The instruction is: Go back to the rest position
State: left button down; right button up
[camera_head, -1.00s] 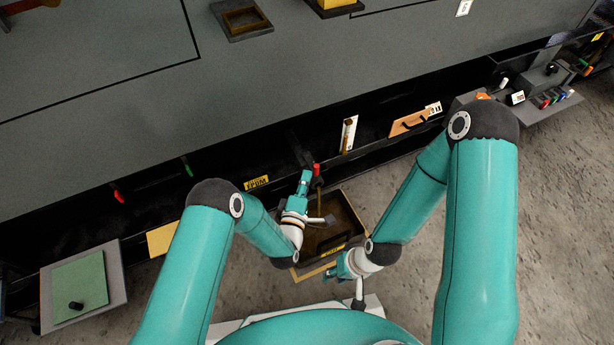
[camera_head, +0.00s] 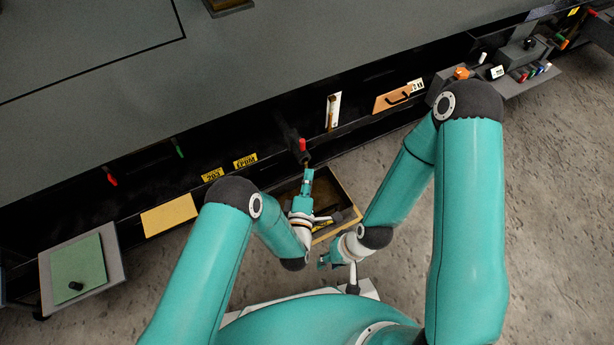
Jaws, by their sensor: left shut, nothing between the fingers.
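My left gripper (camera_head: 307,180) is shut and empty. It appears over the far left part of an open wooden box (camera_head: 348,190), with its tip close to a red-handled item (camera_head: 302,146) on the black rail; I cannot tell whether they touch. My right gripper (camera_head: 325,261) is lower in the picture, near the front of the same box and above my base. It is small and seen side on, so its fingers do not read clearly. I see nothing hanging from either gripper. My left wrist hides part of the box.
A long grey worktop (camera_head: 240,60) fills the back, with a black rail along its front. A green panel on a grey shelf (camera_head: 110,262) juts out at left. An orange handled plate (camera_head: 393,98) and a shelf with coloured items (camera_head: 540,80) are at right. Concrete floor is clear at right.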

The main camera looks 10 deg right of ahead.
pick_arm(q)
jog(key=w+a+r+n+y, duration=0.2)
jog(key=w+a+y, duration=0.15)
jog(key=a, duration=0.65)
jog(key=w+a+r+n+y, duration=0.15)
jog(key=w+a, duration=0.25)
jog(key=a, duration=0.7)
jog(key=s+a+f+m+g, duration=0.4)
jog(key=s+a+g, duration=0.2)
jog(key=s+a, duration=0.1)
jog(key=s+d+f+m+g+h, duration=0.15)
jog(key=s+m+g, duration=0.35)
jog(key=s, duration=0.7)
jog(key=s+d+f+m+g+h, duration=0.1)
jog(key=s+d+f+m+g, duration=0.15)
jog(key=s+m+g, duration=0.6)
notch_tip(320, 180, up, 35)
jog(key=s+n+t+p, duration=0.2)
jog(key=t+p, duration=0.1)
jog(key=p, duration=3.2)
jog(key=shift+s+a+p, duration=0.25)
jog(key=shift+s+p, duration=0.05)
jog(key=shift+p, duration=0.05)
jog(key=shift+f+t+y, duration=0.1)
jog(key=shift+t+y, duration=0.15)
